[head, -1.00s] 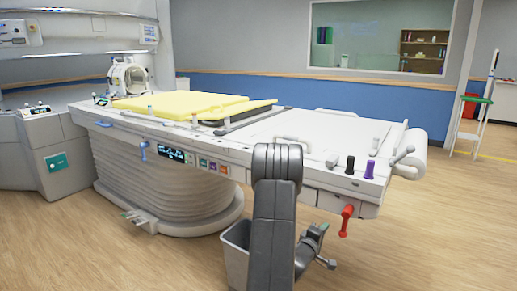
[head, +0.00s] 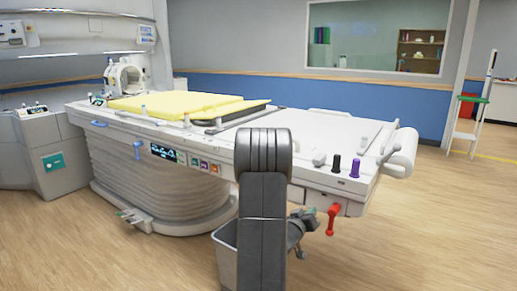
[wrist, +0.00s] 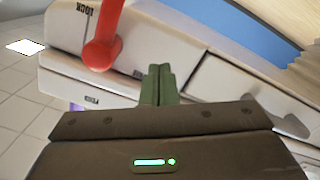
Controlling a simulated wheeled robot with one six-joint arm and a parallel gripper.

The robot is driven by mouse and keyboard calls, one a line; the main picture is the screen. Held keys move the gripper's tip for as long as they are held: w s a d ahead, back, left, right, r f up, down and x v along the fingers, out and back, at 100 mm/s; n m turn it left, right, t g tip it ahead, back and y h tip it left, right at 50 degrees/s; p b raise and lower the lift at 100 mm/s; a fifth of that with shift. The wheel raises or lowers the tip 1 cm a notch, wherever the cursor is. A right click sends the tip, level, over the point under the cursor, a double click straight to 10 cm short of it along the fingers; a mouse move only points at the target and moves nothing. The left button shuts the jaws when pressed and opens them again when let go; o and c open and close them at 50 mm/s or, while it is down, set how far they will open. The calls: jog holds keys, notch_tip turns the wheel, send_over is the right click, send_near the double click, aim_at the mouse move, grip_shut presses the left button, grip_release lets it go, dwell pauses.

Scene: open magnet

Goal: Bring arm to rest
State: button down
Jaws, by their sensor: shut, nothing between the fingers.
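My gripper (wrist: 158,84) has its two dark green fingers pressed together at the middle of the wrist view, with nothing between them. In the head view my arm stands in front of the patient table (head: 312,137), bent over at the top, and its wrist end is mostly hidden behind the link. A red lever (head: 333,219) hangs from the table's near edge, right of my arm. The red lever (wrist: 104,40) also shows in the wrist view, up and left of the fingers, beside a LOCK label. I cannot tell whether the fingers touch the table's side.
A grey bin (head: 228,256) stands on the floor behind my arm. Black and purple knobs (head: 355,169) stand on the table's right end. Yellow pads (head: 165,104) lie on its far part. The wooden floor at right (head: 430,235) is clear.

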jog(key=r+m+b, duration=0.1)
jog(key=r+m, duration=0.1)
jog(key=r+m+b, duration=0.1)
jog(key=r+m, duration=0.1)
jog(key=m, duration=0.1)
jog(key=shift+s+r+m, duration=0.1)
jog(key=shift+s+m, duration=0.1)
jog(key=shift+m, duration=0.1)
dwell(0.4)
